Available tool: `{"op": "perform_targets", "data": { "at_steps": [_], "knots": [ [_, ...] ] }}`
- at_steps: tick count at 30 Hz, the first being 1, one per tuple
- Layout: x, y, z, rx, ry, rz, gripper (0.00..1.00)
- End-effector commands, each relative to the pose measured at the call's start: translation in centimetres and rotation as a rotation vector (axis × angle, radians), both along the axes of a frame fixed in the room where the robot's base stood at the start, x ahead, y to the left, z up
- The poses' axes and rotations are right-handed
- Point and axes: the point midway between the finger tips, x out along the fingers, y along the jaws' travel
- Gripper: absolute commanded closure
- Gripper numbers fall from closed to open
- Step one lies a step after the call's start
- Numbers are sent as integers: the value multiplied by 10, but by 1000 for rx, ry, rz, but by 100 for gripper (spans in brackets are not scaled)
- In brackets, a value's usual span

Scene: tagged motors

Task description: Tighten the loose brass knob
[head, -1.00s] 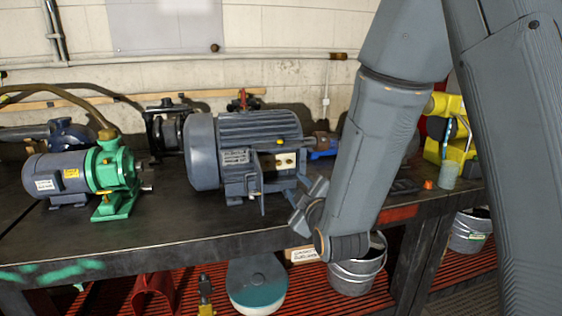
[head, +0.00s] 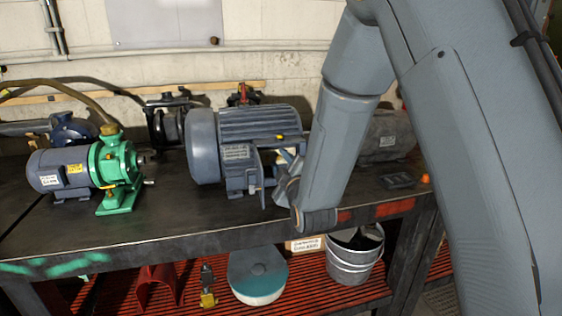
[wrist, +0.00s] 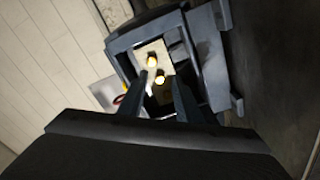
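The grey motor (head: 255,130) stands on the dark bench, with its open terminal box towards my arm. In the wrist view, two brass knobs, one upper (wrist: 152,60) and one lower (wrist: 160,78), sit on a pale plate (wrist: 146,50) inside the box frame. I cannot tell which knob is loose. My gripper (wrist: 163,84) is open, its two fingers apart and pointing at the plate, with the lower knob showing between the tips. I see no contact. In the head view my gripper (head: 286,172) is at the motor's right side, and my arm hides the knobs.
A green pump with a blue-grey motor (head: 115,170) stands to the left on the bench. Another grey motor (head: 388,135) is behind my arm on the right. Below, a metal bucket (head: 354,256) and a teal-and-grey round container (head: 257,275) stand on the red shelf. The bench front is clear.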

Motion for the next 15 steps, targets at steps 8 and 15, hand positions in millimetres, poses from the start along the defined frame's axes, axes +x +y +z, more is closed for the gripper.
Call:
{"op": "perform_targets", "data": {
  "at_steps": [8, 15],
  "knots": [
    [0, 0, 0, 0, 0, 0, 86],
    [0, 0, 0, 8, 2, 0, 100]
  ]
}}
